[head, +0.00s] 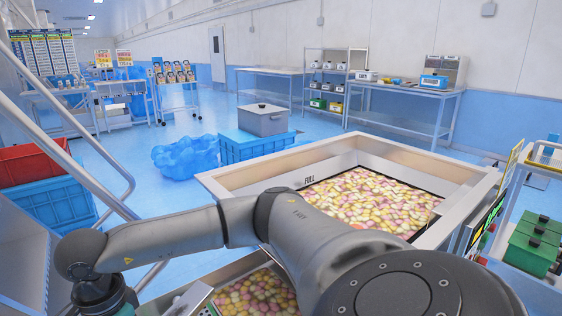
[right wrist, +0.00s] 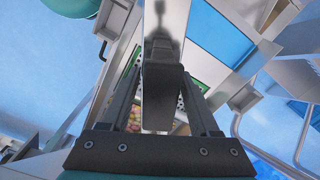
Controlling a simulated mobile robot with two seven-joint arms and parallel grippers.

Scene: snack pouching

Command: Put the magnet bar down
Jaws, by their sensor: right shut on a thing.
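The magnet bar (right wrist: 177,22) appears in the right wrist view as a long, shiny steel piece running up the middle of the picture, with a dark block or reflection on it. My right gripper (right wrist: 162,80) is shut on it, with one dark finger on each side. The far end of the bar runs out of the top of the picture. In the head view a grey arm of mine crosses the front to the lower left, and no gripper jaws show there. The bar cannot be made out in the head view. My left gripper is in neither view.
A steel hopper (head: 262,165) full of coloured sweets (head: 365,198) stands ahead. More sweets (head: 258,292) lie in a lower steel trough, partly behind my arm. Blue (head: 58,203) and red crates stand at the left, green boxes (head: 533,243) at the right. Under the bar are a perforated green-edged part and sweets.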

